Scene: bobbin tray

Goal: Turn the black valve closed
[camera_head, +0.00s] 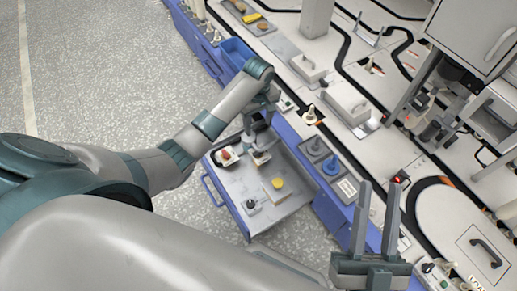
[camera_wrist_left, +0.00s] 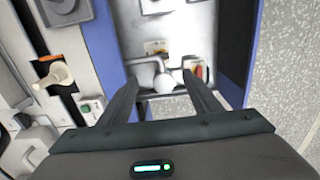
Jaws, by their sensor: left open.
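A dark, blackish valve knob (camera_head: 315,146) sits on a dark square plate on the bench edge, beside a blue valve knob (camera_head: 331,166). I cannot tell how far the dark one is turned. My left gripper (camera_head: 262,156) is over the open drawer, left of and apart from the valve knobs. In the left wrist view, its open fingers (camera_wrist_left: 163,92) point down into the drawer, with a pale round knob (camera_wrist_left: 168,82) between or beyond them; contact is unclear. My right gripper (camera_head: 376,218) is open and empty at the lower right, its two fingers apart.
The blue-sided drawer (camera_head: 228,190) is open below the bench. In it are a red knob (camera_head: 226,154), a yellow knob (camera_head: 277,184) and a small black knob (camera_head: 251,204). A pale handle (camera_head: 310,114) stands on the bench. The floor at left is clear.

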